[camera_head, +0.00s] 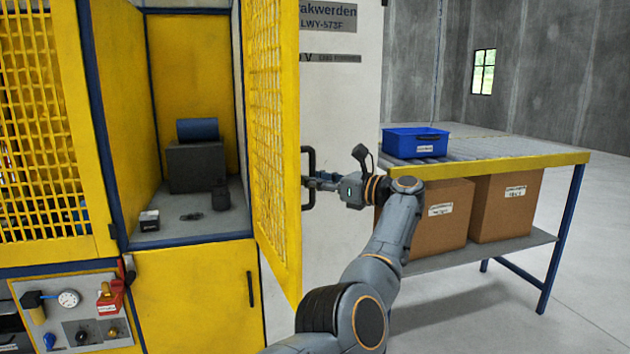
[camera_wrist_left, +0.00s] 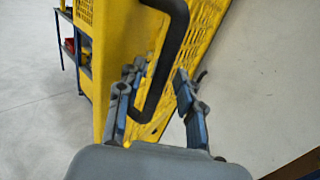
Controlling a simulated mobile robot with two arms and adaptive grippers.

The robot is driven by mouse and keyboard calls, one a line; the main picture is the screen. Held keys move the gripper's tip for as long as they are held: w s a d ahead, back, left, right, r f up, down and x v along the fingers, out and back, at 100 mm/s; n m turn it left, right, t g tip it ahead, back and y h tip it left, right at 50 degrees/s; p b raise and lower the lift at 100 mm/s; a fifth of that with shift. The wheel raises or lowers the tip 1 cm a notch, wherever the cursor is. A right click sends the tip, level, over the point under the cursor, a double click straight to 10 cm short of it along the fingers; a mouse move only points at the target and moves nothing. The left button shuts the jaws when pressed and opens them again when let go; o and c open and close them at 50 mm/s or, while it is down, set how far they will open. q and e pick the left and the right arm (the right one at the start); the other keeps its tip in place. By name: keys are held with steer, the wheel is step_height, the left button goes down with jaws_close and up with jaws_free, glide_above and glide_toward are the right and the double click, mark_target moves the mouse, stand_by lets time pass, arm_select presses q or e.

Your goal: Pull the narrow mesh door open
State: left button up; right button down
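The narrow yellow mesh door (camera_head: 275,120) stands swung open at the right side of the yellow cabinet bay in the head view. Its dark handle (camera_head: 308,158) is on the door's outer face near its free edge. My left gripper (camera_head: 316,182) is at the lower part of this handle. In the left wrist view the handle (camera_wrist_left: 174,40) runs down between the two fingers of the left gripper (camera_wrist_left: 158,95). The fingers are apart, with a gap beside the handle on the right. My right gripper is out of view.
Inside the bay stand a grey block (camera_head: 195,168) with a blue cylinder (camera_head: 197,130) and small items. A roller table (camera_head: 500,158) with a blue bin (camera_head: 415,142) and cardboard boxes (camera_head: 505,203) stands right of my arm. A panel with a gauge (camera_head: 69,299) is lower left.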

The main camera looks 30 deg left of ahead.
arm_select(q)
steer(key=d, duration=0.7)
steer(key=shift+d, duration=0.25)
steer(key=shift+f, duration=0.1)
